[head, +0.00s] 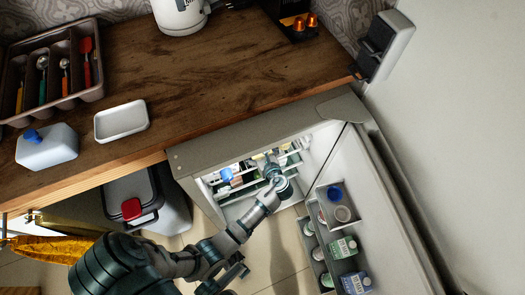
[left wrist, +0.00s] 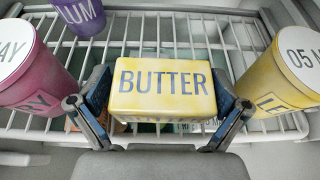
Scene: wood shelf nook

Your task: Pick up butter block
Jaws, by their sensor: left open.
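The yellow butter block (left wrist: 163,92), marked BUTTER, sits on a white wire shelf in the left wrist view. My left gripper (left wrist: 160,104) is open, with one finger on each side of the block. The fingers are very close to its sides; I cannot tell whether they touch. In the head view my left arm reaches into the open fridge under the counter, where its gripper is small and partly hidden. The butter cannot be made out there. My right gripper is not in view.
A magenta tub (left wrist: 38,72) stands left of the butter and a yellow tub (left wrist: 276,75) right of it, both close. A purple cup (left wrist: 80,14) is behind. The open fridge door (head: 385,215) holds bottles. A white dish (head: 121,121) is on the wooden counter (head: 200,75).

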